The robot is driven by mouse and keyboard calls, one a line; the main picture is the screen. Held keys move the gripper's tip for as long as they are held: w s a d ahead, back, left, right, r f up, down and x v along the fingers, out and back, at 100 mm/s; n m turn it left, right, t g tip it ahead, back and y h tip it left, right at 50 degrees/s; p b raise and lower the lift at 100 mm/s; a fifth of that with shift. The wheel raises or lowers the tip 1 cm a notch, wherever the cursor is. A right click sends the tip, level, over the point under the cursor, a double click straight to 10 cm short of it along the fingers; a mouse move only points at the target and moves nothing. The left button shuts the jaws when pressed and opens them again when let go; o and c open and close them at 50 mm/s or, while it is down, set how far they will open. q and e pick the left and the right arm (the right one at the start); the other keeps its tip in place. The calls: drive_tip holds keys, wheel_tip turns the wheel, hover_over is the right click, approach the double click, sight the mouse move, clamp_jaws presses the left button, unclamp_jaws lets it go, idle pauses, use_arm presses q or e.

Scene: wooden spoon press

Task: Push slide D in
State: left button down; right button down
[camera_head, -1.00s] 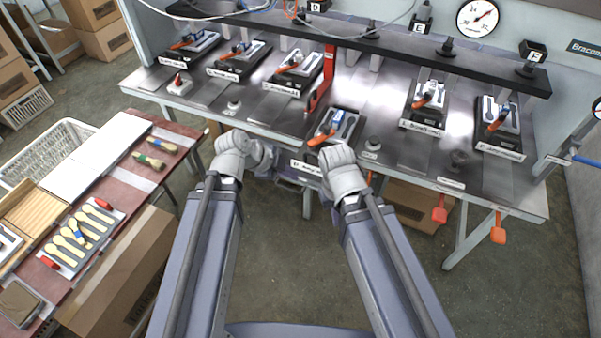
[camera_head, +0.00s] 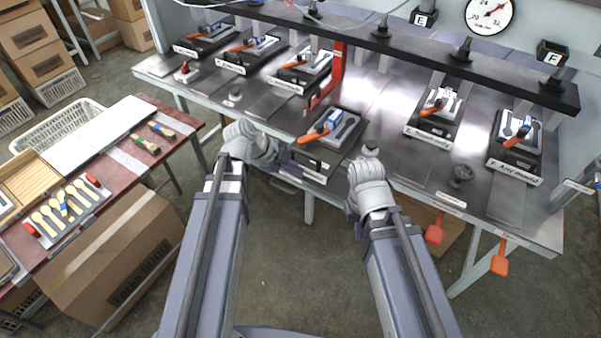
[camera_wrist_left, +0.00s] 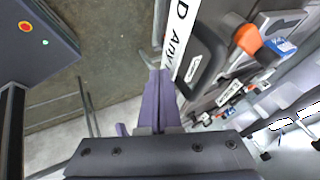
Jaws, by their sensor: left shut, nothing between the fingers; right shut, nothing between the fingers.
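Slide D (camera_head: 318,158) is a black base carrying a grey plate, an orange-handled clamp with a blue part, and a dark spoon-shaped hollow. It stands forward of the row, at the bench's front edge. Its white front label, reading "D Any…", shows in the left wrist view (camera_wrist_left: 185,40). My left gripper (camera_head: 297,181) is shut and empty, low at the front of slide D. Its purple fingertips (camera_wrist_left: 160,73) are close to the label; contact is unclear. My right gripper (camera_head: 352,207) is shut and empty, right of slide D, its fingers mostly hidden by the wrist.
Other slides sit further back to the left and right, including one labelled "Any mould" (camera_head: 515,170). A red upright (camera_head: 335,75) stands behind slide D. A dark beam (camera_head: 400,48) spans the bench. A side table (camera_head: 105,190) with spoons and brushes is at left.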

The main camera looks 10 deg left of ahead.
sight(348, 109)
idle(0.3)
use_arm(q)
drive_tip(key=w+d, duration=0.4)
drive_tip(key=w, duration=0.6)
drive_tip(key=w+d, duration=0.3)
drive_tip(key=w, duration=0.8)
drive_tip(key=w+d, duration=0.4)
drive_tip(key=w, duration=0.7)
drive_tip(key=shift+w+d, duration=0.15)
drive_tip(key=shift+d, duration=0.15)
drive_tip(key=shift+w+d, duration=0.1)
drive_tip(key=shift+w, duration=0.2)
drive_tip(key=shift+r, duration=0.1)
drive_tip(key=shift+d, duration=0.1)
